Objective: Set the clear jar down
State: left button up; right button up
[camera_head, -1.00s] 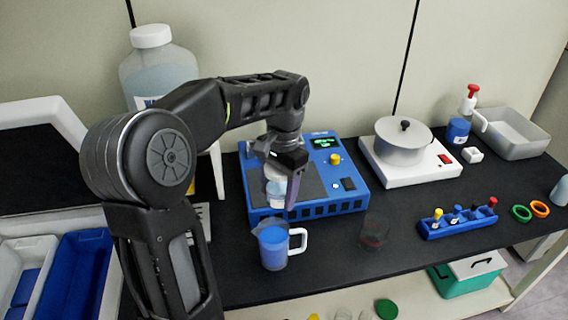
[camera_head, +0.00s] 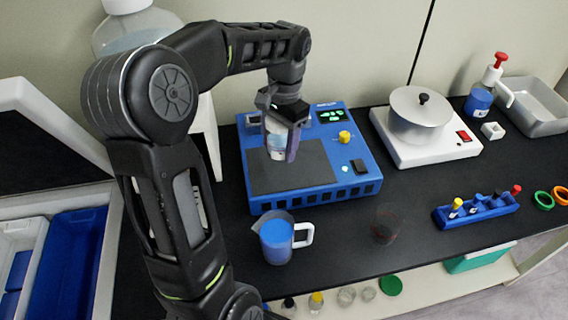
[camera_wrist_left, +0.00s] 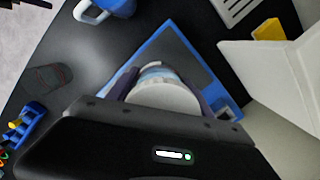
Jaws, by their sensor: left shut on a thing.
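My left gripper (camera_head: 283,148) is shut on the clear jar (camera_head: 275,140), which has a pale lid and a light blue band. It holds the jar upright over the dark top plate (camera_head: 310,170) of the blue device (camera_head: 316,199). I cannot tell whether the jar's base touches the plate. In the left wrist view, the jar (camera_wrist_left: 163,95) sits between the two fingers, lid towards the camera, with the blue device behind it. The fingers partly hide the jar in the head view. My right gripper is not in view.
A blue rack (camera_head: 476,213) stands at the right. Black bench between them is free.

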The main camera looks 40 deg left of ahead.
pick_arm(q)
send_over(278, 176)
jog(key=shift+w+d+f, duration=0.1)
jog(key=shift+f, duration=1.05)
jog(key=shift+w+f, duration=0.1)
jog(key=shift+f, duration=1)
jog(key=shift+f+p, duration=0.45)
jog(key=shift+f, duration=1.4)
jog(key=shift+f, duration=0.15)
jog(key=o, duration=1.6)
jog(key=shift+o, duration=0.2)
jog(key=r, duration=0.4)
jog(key=w+r, duration=0.1)
jog(key=r, duration=0.7)
jog(key=shift+w+r, duration=0.1)
jog(key=shift+w, duration=0.1)
